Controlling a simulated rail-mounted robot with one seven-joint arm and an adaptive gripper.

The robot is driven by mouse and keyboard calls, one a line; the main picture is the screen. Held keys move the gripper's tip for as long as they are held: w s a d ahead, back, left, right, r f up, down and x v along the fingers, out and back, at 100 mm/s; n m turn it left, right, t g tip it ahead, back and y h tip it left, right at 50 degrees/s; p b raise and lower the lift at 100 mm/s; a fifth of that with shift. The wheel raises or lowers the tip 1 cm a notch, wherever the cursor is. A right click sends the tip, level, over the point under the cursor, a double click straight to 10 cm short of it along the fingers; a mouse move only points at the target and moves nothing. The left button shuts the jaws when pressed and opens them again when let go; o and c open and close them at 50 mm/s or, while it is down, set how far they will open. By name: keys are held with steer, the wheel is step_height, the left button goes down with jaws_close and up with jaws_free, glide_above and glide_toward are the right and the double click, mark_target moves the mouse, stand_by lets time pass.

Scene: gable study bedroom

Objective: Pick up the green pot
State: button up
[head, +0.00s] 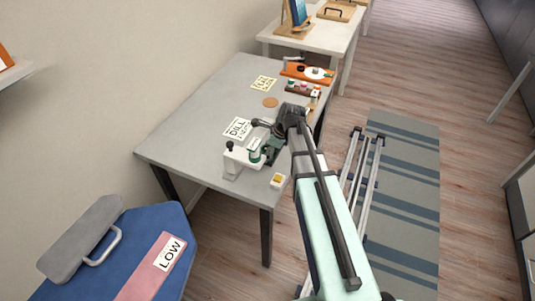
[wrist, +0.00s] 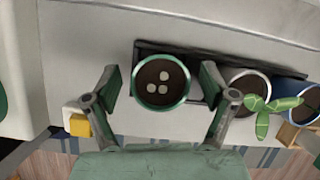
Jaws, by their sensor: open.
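The green pot (wrist: 136,88) is in the wrist view, a round pot with a green rim, dark soil and three pale pieces on the soil. It stands at the left end of a long dark tray. My gripper (wrist: 161,78) is open, with one finger to the left of the pot and one to the right. Small gaps show between the fingers and the rim, so I see no contact. In the head view my arm covers part of the table, and I cannot clearly make out the green pot there.
A white pot with a green plant (wrist: 263,118) stands close to the right finger, with a blue pot (wrist: 290,88) beyond it. A yellow-and-white block (head: 277,180) lies near the front edge of the grey table (head: 190,125). A white device (head: 235,160) stands beside my arm.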

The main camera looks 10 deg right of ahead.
steer(key=c, duration=1.4)
